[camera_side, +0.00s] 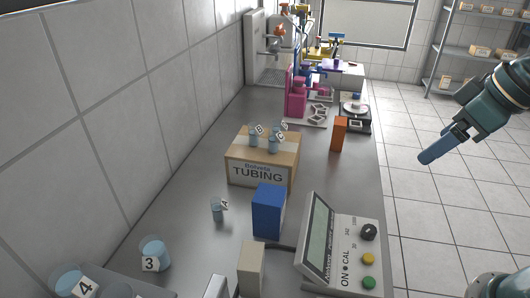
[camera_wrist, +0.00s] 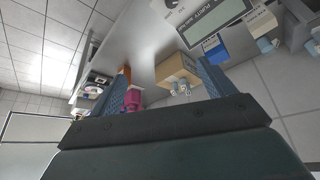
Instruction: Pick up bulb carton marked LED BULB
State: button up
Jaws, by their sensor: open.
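I cannot read an LED BULB mark on any box. Small plain boxes in the side view are a blue one (camera_side: 269,212) in front of the TUBING box, a narrow orange one (camera_side: 339,134) near the right edge, and a beige one (camera_side: 250,270) at the front. The blue box (camera_wrist: 213,46) and part of the orange box (camera_wrist: 126,73) also show in the wrist view. My gripper (camera_side: 432,156) hangs to the right of the counter, apart from all boxes. In the wrist view its fingers (camera_wrist: 165,82) are spread, with nothing held between them.
The cardboard TUBING box (camera_side: 258,172) carries several small labelled vials. A meter (camera_side: 340,245) with a display and knobs stands front right. Numbered cups (camera_side: 153,253) are at front left. Pink equipment (camera_side: 296,98) and a balance (camera_side: 355,112) stand behind. The counter's left middle is clear.

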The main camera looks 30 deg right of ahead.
jog(key=w+a+f+n+g+y, duration=0.15)
jog(key=w+a+n, duration=0.25)
jog(key=w+a, duration=0.5)
jog(key=n, duration=0.3)
send_near(270, 194)
jog(key=r, duration=0.2)
jog(key=shift+d+f+g+y, duration=0.2)
jog(key=shift+d+g+y, duration=0.05)
jog(key=shift+d+y, duration=0.2)
jog(key=shift+w+f, duration=0.1)
jog(key=shift+x, duration=4.2)
jog(key=shift+f, duration=0.1)
jog(key=shift+x, duration=2.45)
jog(key=shift+d, duration=0.1)
jog(key=shift+c, duration=0.4)
jog(key=c, duration=1)
